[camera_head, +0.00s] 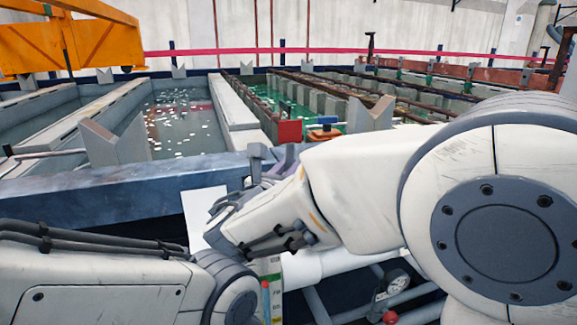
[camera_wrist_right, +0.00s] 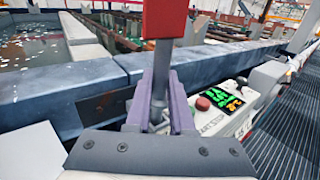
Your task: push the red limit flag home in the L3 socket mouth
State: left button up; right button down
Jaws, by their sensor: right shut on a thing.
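The red limit flag (camera_wrist_right: 165,18) stands upright on a grey stem at the top of the right wrist view. My right gripper (camera_wrist_right: 159,95) is shut on the stem, with its purple fingers on either side. In the head view, the red flag (camera_head: 289,131) shows just above the fingers of my right gripper (camera_head: 283,160), in front of the tanks. I cannot make out the L3 socket mouth in either view. My left arm crosses the lower left of the head view, but its gripper is not seen.
A blue-grey tank ledge (camera_head: 110,195) runs along the front of the tanks. A control box with a green display (camera_wrist_right: 217,97) and red button (camera_wrist_right: 203,104) is right of the gripper. A labelled strip (camera_head: 272,290) and round gauge (camera_head: 397,281) sit below my right arm.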

jog(key=shift+f+b, duration=1.2)
jog(key=shift+f, duration=0.3)
jog(key=c, duration=0.7)
grip_release()
notch_tip(320, 180, up, 13)
jog(key=p, duration=1.1)
jog(key=shift+w+d+f, duration=0.1)
jog(key=shift+w+f, duration=0.05)
jog(key=shift+f, duration=0.05)
notch_tip(320, 180, up, 22)
jog(key=s+p, duration=0.2)
jog(key=p, duration=1.4)
jog(key=shift+f, duration=0.15)
jog(key=shift+s+f, duration=0.1)
